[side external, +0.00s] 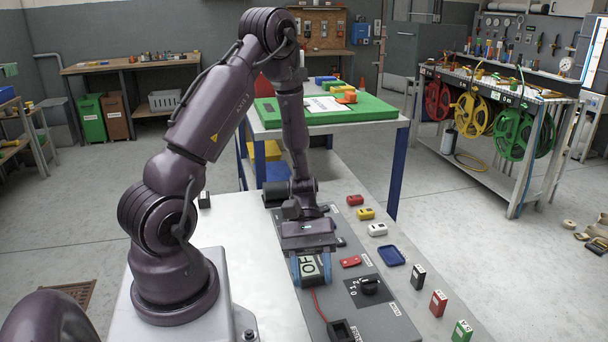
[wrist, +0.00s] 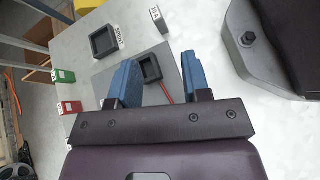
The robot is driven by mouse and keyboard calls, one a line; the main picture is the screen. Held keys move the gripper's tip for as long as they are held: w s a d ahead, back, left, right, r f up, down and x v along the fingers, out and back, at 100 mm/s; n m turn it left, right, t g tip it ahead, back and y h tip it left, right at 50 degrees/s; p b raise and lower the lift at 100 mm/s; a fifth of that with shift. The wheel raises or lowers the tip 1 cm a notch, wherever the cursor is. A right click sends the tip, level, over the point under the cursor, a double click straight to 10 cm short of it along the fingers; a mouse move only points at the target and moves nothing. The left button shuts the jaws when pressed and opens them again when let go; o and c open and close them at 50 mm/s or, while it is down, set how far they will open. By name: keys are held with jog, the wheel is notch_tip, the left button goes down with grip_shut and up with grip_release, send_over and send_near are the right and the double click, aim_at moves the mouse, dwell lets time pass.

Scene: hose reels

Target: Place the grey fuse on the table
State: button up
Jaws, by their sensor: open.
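A grey block labelled 10 A (wrist: 158,18), which looks like the grey fuse, stands at the far edge of the wrist view, beyond the fingertips and apart from them. A dark grey block with a white label (side external: 418,277) stands on the table's right in the side view. I cannot tell which is the task's fuse. My gripper (side external: 311,270) is open, pointing down low over the grey panel; its blue fingers (wrist: 135,82) are spread, with no block seen between them in the wrist view. A plate lettered "OF" (side external: 308,268) shows between the fingers in the side view.
A black socket (side external: 342,330) with a red wire lies on the panel; it also shows in the wrist view (wrist: 151,70). A black tray marked SPENT (wrist: 104,42) is beyond it. Red (side external: 438,303) and green (side external: 462,331) blocks stand right. A rotary switch (side external: 370,287) rises from the panel.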

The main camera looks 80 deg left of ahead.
notch_tip(320, 180, up, 23)
jog(key=s+d+m+t+y, duration=0.2)
jog(key=m+t+y, duration=0.5)
jog(key=m+y, duration=0.4)
jog(key=shift+s+d+r+m, duration=0.2)
jog(key=shift+d+m, duration=0.15)
jog(key=shift+m, duration=1.45)
